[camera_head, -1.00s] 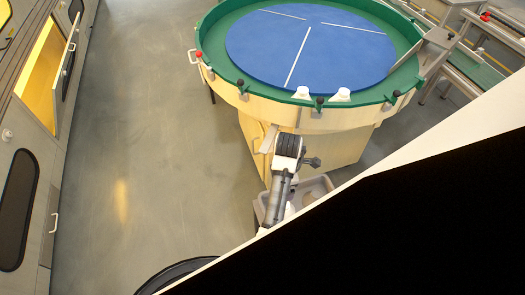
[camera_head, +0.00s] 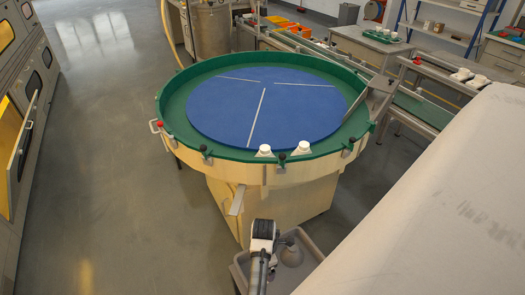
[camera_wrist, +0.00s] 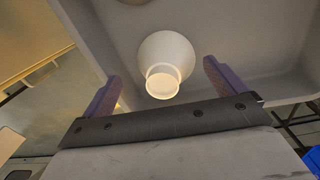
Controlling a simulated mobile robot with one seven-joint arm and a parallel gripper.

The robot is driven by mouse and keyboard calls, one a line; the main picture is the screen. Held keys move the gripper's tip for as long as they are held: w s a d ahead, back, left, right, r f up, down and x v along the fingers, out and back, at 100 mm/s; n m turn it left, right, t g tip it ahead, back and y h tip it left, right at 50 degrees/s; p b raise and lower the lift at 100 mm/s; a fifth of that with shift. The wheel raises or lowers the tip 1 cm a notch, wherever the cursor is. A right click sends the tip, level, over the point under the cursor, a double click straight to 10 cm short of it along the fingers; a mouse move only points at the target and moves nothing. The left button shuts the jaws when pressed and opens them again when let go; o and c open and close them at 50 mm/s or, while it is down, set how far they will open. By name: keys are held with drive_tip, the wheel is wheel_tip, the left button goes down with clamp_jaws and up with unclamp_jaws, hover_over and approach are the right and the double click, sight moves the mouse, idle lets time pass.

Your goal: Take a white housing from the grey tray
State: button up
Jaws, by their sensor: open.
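The grey tray (camera_head: 238,270) is at the bottom of the head view, partly covered by my arm. In the wrist view, a white housing (camera_wrist: 166,58), wide at one end with a short round neck, lies between and ahead of the two purple fingers. My gripper (camera_wrist: 162,72) is open, with visible space on both sides of the housing. The tray also shows around it (camera_wrist: 225,40). A second rounded pale thing is cut off at the top edge of the wrist view.
A round table with a green rim (camera_head: 175,105) and blue disc (camera_head: 230,110) stands beyond the tray. Two white pieces (camera_head: 264,151) sit at its near rim. A grey cabinet row (camera_head: 30,140) lines the left. Open floor (camera_head: 100,180) lies between.

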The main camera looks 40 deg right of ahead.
drive_tip(key=f, duration=0.4)
drive_tip(key=shift+s+a+f, duration=0.25)
drive_tip(key=shift+a+f, duration=0.1)
drive_tip(key=shift+r, duration=0.2)
drive_tip(key=c, duration=0.9)
drive_tip(key=shift+r, duration=0.1)
drive_tip(key=shift+c, duration=0.2)
